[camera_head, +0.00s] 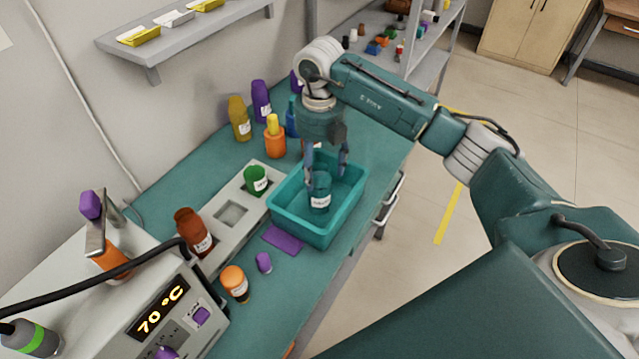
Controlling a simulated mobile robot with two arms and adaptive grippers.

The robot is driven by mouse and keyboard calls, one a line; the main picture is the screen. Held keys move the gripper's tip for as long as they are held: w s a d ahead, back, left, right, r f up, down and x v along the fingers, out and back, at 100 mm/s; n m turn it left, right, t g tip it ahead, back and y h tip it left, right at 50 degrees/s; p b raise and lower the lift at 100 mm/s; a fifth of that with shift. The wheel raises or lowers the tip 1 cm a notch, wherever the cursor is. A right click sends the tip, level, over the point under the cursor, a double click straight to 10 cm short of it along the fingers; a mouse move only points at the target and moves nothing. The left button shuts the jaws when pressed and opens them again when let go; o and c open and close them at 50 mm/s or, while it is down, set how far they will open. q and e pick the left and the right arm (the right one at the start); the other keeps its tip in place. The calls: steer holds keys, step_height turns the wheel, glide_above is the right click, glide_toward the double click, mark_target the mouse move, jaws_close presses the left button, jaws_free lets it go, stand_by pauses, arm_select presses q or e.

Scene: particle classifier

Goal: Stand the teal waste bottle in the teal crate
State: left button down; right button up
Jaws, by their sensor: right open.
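The teal waste bottle (320,194) is dark teal with a white label. It stands upright inside the teal crate (318,236), toward the crate's near left part. My right gripper (326,176) points down over the crate, with its fingers apart around the top of the bottle. The gripper is open; I cannot tell whether a finger touches the bottle. The rest of the crate floor looks empty. My left gripper is not in view.
A grey rack (229,213) with a green cup (255,180) stands left of the crate. Yellow, purple, blue and orange bottles stand behind. A purple mat (283,239), an orange jar (234,283) and a machine reading 70 °C (158,308) are in front.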

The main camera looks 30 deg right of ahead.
step_height(320, 180, up, 6)
steer(key=shift+r+b, duration=0.1)
steer(key=shift+b, duration=0.5)
